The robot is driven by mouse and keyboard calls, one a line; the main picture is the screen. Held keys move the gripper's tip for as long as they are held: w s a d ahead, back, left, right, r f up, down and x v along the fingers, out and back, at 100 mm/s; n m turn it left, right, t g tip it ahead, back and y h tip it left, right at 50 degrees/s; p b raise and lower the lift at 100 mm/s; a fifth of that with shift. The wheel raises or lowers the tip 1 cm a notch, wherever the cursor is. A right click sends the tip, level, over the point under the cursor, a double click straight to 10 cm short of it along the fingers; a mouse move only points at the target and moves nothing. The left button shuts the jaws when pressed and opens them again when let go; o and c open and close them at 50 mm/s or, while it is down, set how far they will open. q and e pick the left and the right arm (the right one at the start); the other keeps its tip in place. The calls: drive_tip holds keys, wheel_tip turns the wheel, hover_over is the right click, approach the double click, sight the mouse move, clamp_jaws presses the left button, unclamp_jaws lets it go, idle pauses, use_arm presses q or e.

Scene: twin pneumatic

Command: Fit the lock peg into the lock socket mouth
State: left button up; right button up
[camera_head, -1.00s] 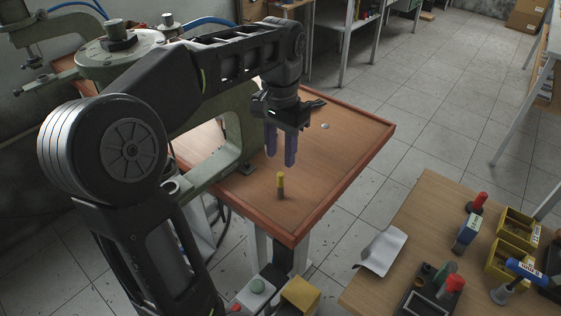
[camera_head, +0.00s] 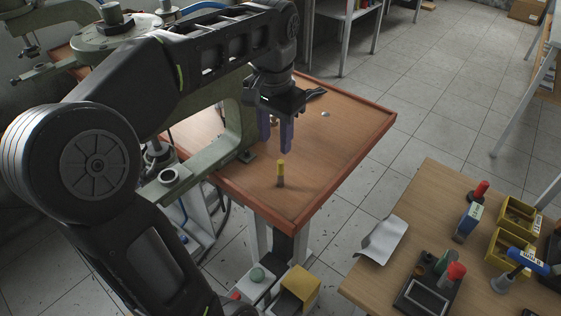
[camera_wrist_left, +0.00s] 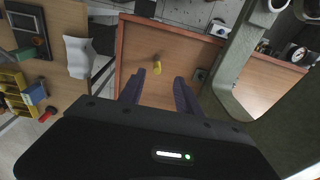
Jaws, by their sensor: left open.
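A small upright peg with a yellow top and a dark lower part (camera_head: 280,174) stands on the brown table near its front corner; I take it as the lock peg. It also shows in the left wrist view (camera_wrist_left: 157,69), beyond and between my fingers. My left gripper (camera_head: 275,147) points down above the table, open and empty, with its two purple fingers apart. In the head view its fingertips appear just above the peg, not touching it. The same gripper shows in the wrist view (camera_wrist_left: 159,88). I cannot make out the lock socket mouth for certain. My right gripper is out of view.
A green machine frame (camera_head: 205,150) stands at the table's left, close to my left arm. A small pale round thing (camera_head: 325,114) lies on the brown table (camera_head: 345,128). A wooden bench (camera_head: 395,262) at the right holds bins and tools. The table's right half is mostly clear.

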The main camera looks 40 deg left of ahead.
sight(280, 164)
use_arm(q)
drive_tip(key=shift+s+d+f+n+t+y+b, duration=0.25)
drive_tip(key=shift+f+n+t+y, duration=0.3)
drive_tip(key=shift+n, duration=0.6)
drive_tip(key=shift+s+d+f+n+t+y+b, duration=0.1)
drive_tip(key=shift+d+f+n+t+y+b, duration=0.3)
drive_tip(key=shift+f+n, duration=0.55)
drive_tip(key=shift+s+d+f+n+t+y+b, duration=0.2)
drive_tip(key=shift+f+n+t, duration=0.3)
drive_tip(key=shift+n, duration=0.9)
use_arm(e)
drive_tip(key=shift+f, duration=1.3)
use_arm(q)
drive_tip(key=shift+x, duration=1.25)
drive_tip(key=shift+w+p+x, duration=0.15)
drive_tip(key=shift+p+x, duration=0.1)
drive_tip(key=shift+x, duration=1.05)
drive_tip(key=shift+w+p+x, duration=0.15)
drive_tip(key=shift+p+x, duration=0.05)
drive_tip(key=shift+x, duration=1.1)
drive_tip(key=shift+r, duration=0.1)
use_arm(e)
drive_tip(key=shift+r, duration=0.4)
